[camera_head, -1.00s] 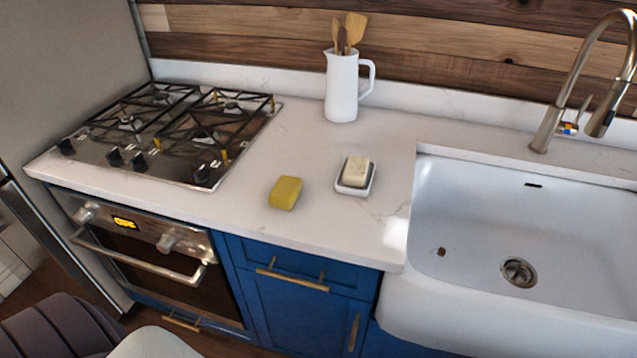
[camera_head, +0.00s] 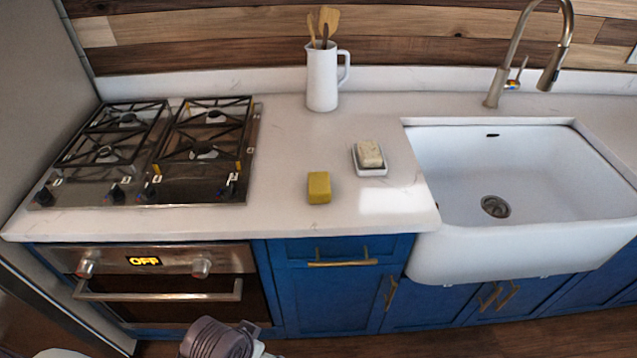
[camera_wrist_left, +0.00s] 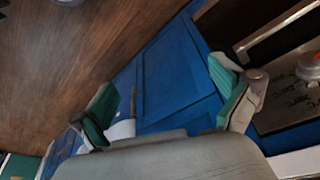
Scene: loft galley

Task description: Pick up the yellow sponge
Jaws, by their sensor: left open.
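The yellow sponge (camera_head: 319,187) lies on the white counter, between the cooktop and the sink, near the front edge. My left gripper (camera_wrist_left: 168,105) shows in the left wrist view with its two green-padded fingers spread wide and nothing between them. Behind the fingers are blue cabinet fronts and the wooden floor; the sponge does not show in that view. In the head view part of my arm shows at the bottom, below counter level and well apart from the sponge, and no fingertips are visible there. My right gripper is not in view.
A soap dish (camera_head: 371,171) with a pale bar of soap (camera_head: 369,153) sits right of the sponge. A white pitcher (camera_head: 322,82) with wooden utensils stands behind. The gas cooktop (camera_head: 150,150) is left, the white sink (camera_head: 450,170) right. The counter (camera_head: 285,200) around the sponge is clear.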

